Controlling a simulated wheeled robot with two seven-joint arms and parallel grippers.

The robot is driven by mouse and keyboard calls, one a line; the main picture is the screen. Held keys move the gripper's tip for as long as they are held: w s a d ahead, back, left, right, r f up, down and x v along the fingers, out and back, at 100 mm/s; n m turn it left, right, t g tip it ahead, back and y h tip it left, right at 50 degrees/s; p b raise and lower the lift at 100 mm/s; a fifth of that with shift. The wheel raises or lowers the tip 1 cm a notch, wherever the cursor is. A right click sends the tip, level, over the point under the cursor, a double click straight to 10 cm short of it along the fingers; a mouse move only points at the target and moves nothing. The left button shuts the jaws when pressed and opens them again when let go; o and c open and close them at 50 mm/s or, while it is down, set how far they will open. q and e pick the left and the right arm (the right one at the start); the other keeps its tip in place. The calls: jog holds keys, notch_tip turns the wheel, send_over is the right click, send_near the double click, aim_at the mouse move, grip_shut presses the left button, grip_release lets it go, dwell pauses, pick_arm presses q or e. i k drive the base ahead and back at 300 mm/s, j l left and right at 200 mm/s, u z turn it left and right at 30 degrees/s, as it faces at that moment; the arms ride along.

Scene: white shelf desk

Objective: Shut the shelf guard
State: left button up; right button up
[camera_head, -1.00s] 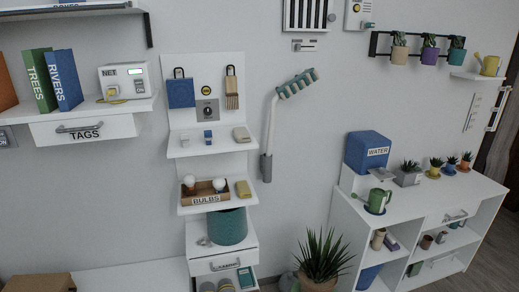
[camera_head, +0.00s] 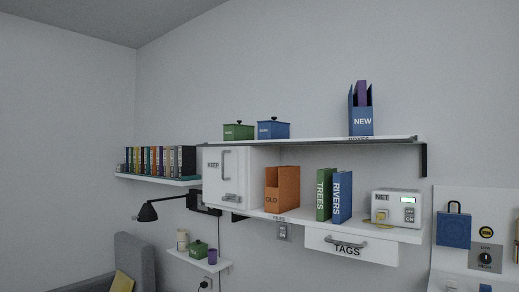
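The upper white shelf (camera_head: 340,138) runs across the middle of the head view, with a thin grey strip (camera_head: 300,143) along its front edge. The strip looks like a guard rail lying level with the board; I cannot tell for sure whether it is open or shut. On this shelf stand a green lidded box (camera_head: 238,132), a blue lidded box (camera_head: 273,130) and a blue NEW file box (camera_head: 361,120) with a purple item in it. Neither of my grippers is in view.
Below are a white KEEP cabinet (camera_head: 225,178), an orange OLD file box (camera_head: 283,188), green TREES (camera_head: 324,195) and blue RIVERS (camera_head: 342,197) books, a NET device (camera_head: 396,207) and a TAGS drawer (camera_head: 350,247). A black lamp (camera_head: 148,211) and row of books (camera_head: 160,160) are left.

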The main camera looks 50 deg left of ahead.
aim_at(410, 139)
jog(key=u, duration=1.35)
jog(key=i+j+z, duration=0.45)
jog(key=i+j, duration=0.15)
jog(key=i+j+z, duration=0.2)
jog(key=j, duration=0.35)
jog(key=i+j+z, duration=0.25)
jog(key=j, duration=0.25)
jog(key=i+l, duration=0.05)
